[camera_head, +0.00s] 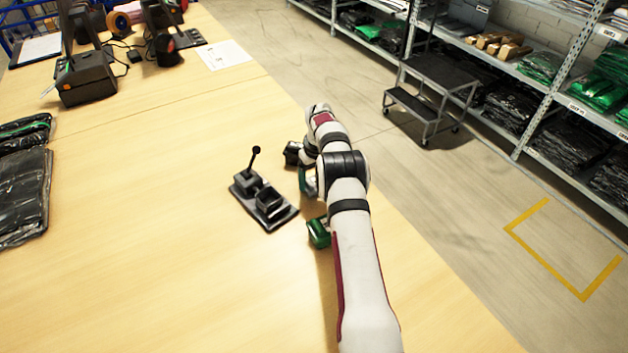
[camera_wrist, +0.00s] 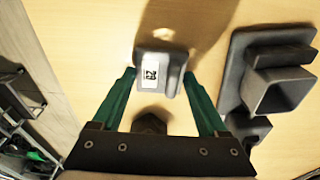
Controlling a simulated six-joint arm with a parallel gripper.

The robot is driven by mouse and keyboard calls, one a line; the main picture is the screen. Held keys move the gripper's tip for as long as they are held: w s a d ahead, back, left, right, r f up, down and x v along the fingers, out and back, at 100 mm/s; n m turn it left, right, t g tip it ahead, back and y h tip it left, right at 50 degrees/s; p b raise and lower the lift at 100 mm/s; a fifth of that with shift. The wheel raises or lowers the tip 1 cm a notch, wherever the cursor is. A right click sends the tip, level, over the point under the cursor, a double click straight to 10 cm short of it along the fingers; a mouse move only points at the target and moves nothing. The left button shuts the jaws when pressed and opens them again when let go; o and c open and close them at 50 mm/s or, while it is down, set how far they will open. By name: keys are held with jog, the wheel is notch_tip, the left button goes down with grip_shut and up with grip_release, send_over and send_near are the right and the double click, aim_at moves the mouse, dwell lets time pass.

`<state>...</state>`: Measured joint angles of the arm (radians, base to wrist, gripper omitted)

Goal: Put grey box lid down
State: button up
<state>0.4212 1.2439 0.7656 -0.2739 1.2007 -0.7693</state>
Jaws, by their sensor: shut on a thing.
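My gripper (camera_wrist: 158,80) shows in the wrist view with its two green fingers on either side of the grey box lid (camera_wrist: 158,60). It is shut on this lid, which has a white label with a black print. A shadow falls on the table just beyond the lid. In the head view the lid is mostly hidden by my arm, and part of my gripper (camera_head: 304,180) shows at the arm's left side. A dark holder with an upright lever and a square socket (camera_head: 265,203) stands left of my gripper. It also shows at the right of the wrist view (camera_wrist: 276,88).
A green piece (camera_head: 318,232) shows beside my arm. Dark bagged garments (camera_head: 22,195) lie at the left. A printer (camera_head: 85,78) and a paper sheet (camera_head: 222,54) are farther back. The table front is clear. A step stool (camera_head: 430,85) and shelves stand across the aisle.

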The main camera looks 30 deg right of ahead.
jog(key=shift+f, duration=0.35)
jog(key=shift+f, duration=0.1)
jog(key=o, duration=1.2)
notch_tip(320, 180, up, 12)
jog(key=s, duration=0.2)
jog(key=s+a+r+m+y, duration=0.1)
jog(key=s+a+r+m, duration=0.1)
jog(key=s+a+r, duration=1.15)
jog(key=s+a+f+m, duration=0.1)
jog(key=s+a, duration=0.5)
jog(key=s, duration=0.6)
jog(key=s+a+f+m+g, duration=0.1)
jog(key=s+a+f+m, duration=0.1)
jog(key=s+a, duration=0.5)
jog(key=s+f, duration=0.1)
jog(key=s, duration=0.5)
jog(key=shift+s+m+g+y, duration=0.25)
jog(key=shift+m+g+y, duration=0.05)
jog(key=shift+y, duration=0.1)
jog(key=shift+d, duration=0.1)
